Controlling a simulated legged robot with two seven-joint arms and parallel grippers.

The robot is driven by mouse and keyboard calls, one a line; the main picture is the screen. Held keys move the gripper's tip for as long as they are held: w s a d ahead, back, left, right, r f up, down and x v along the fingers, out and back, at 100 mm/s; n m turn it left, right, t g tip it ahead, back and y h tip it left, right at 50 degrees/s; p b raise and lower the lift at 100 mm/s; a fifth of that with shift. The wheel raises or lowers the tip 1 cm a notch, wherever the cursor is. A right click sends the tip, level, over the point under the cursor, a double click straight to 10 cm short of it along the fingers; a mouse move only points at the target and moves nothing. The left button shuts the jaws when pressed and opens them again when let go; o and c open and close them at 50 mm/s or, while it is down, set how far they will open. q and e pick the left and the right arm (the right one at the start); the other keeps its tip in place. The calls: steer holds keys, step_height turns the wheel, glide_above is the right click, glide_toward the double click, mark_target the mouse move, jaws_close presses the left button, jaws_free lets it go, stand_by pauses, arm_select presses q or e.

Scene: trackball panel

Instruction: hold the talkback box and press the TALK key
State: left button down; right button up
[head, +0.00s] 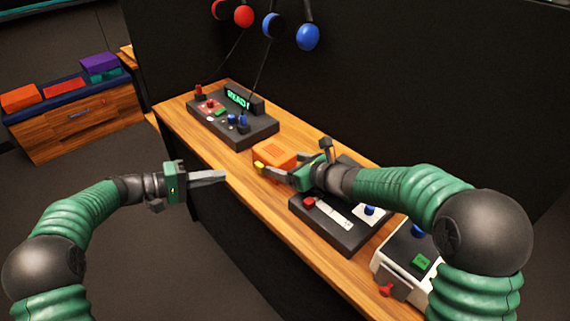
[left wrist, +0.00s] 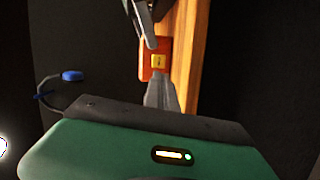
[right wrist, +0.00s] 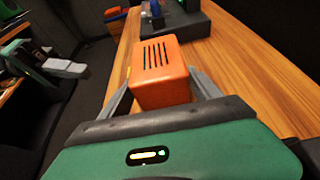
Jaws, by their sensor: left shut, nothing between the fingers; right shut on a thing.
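The talkback box is an orange box (head: 275,152) with slots on top, over the middle of the wooden desk. In the right wrist view the box (right wrist: 160,72) sits between the fingers of my right gripper (right wrist: 163,88), which is shut on its sides. A yellow key (head: 259,166), likely TALK, is on the box's side facing my left gripper. The key also shows in the left wrist view (left wrist: 158,61). I cannot tell whether the box touches the desk.
A dark panel (head: 270,130) with a green display stands at the far left of the desk. Another dark panel (head: 350,240) with a red knob lies under my right arm. A white-sided box (head: 378,262) is at the near right. Headphones (head: 307,37) hang on the dark wall.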

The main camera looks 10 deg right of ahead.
arm_select(q)
steer(key=f+n+y, duration=0.1)
steer(key=f, duration=0.1)
steer(key=f+y, duration=0.1)
steer(key=f, duration=0.2)
steer(key=shift+d+f+n, duration=0.2)
steer(key=shift+f+n, duration=0.1)
steer(key=shift+n, duration=0.1)
steer(key=s+a+f+n+t+y, duration=0.1)
steer(key=a+f+n+y, duration=0.1)
steer(key=a+f+y, duration=0.3)
steer(key=s+a+f+n+t+y, duration=0.1)
steer(key=a+f+n+t+y, duration=0.1)
steer(key=f+y, duration=0.5)
steer(key=s+d+r+t+h, duration=0.1)
steer(key=d+r+t, duration=0.2)
steer(key=r, duration=0.4)
steer(key=s+d+r+t+h, duration=0.1)
steer(key=d+r+t, duration=0.3)
steer(key=r+t, duration=0.2)
step_height(320, 180, up, 2)
steer(key=shift+s+d+r+m+t+h, duration=0.15)
steer(key=shift+s+d+m+t+h, duration=0.15)
steer(key=shift+s, duration=0.1)
